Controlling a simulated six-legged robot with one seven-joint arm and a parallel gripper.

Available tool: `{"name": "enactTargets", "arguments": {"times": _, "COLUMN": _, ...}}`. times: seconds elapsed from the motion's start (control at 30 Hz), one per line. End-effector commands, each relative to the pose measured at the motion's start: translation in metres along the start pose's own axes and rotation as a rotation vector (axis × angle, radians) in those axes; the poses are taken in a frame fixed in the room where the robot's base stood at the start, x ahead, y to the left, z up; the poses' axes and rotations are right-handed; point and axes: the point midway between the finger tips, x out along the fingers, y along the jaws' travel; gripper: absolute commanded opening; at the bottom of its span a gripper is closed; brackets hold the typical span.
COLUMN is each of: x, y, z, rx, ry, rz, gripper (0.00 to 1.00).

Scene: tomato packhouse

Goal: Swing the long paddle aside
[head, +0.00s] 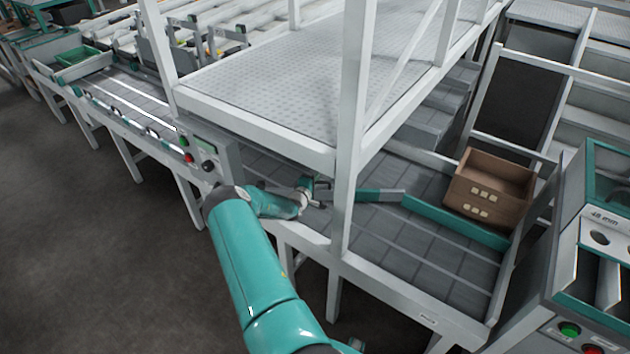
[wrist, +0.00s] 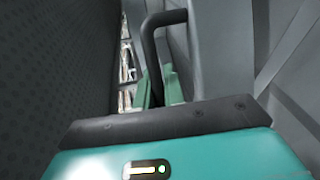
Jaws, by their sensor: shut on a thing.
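A shorter teal and grey length (head: 378,195) continues towards the white post. My gripper (head: 318,190) is just left of that post, over the conveyor, small and partly hidden. It is shut on a dark bent handle (wrist: 152,45), seen close up in the wrist view. How the handle joins the paddle is hidden.
A brown crate (head: 490,190) stands on the conveyor behind the paddle. The white post (head: 350,120) and overhead platform (head: 285,90) crowd my arm. A control box (head: 210,150) is to the left, a teal-framed machine (head: 600,230) to the right.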

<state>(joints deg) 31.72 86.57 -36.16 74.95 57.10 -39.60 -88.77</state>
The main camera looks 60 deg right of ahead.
Motion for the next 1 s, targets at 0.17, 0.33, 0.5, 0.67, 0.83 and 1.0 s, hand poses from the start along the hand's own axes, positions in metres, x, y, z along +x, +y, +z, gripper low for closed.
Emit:
{"name": "enactTargets", "arguments": {"times": 0.17, "x": -0.003, "y": -0.001, "z": 0.001, "rx": 0.004, "ry": -0.015, "rz": -0.001, "gripper": 0.00}}
{"name": "enactTargets", "arguments": {"times": 0.33, "x": -0.014, "y": -0.003, "z": 0.005, "rx": 0.013, "ry": -0.066, "rz": -0.005, "gripper": 0.00}}
{"name": "enactTargets", "arguments": {"times": 0.5, "x": -0.033, "y": -0.007, "z": 0.012, "rx": 0.032, "ry": -0.159, "rz": -0.013, "gripper": 0.00}}
{"name": "enactTargets", "arguments": {"times": 0.67, "x": -0.056, "y": -0.011, "z": 0.017, "rx": 0.054, "ry": -0.271, "rz": -0.022, "gripper": 0.00}}
{"name": "enactTargets", "arguments": {"times": 0.83, "x": -0.082, "y": -0.017, "z": 0.021, "rx": 0.075, "ry": -0.394, "rz": -0.033, "gripper": 0.00}}
{"name": "enactTargets", "arguments": {"times": 1.0, "x": -0.103, "y": -0.021, "z": 0.022, "rx": 0.094, "ry": -0.496, "rz": -0.040, "gripper": 0.00}}
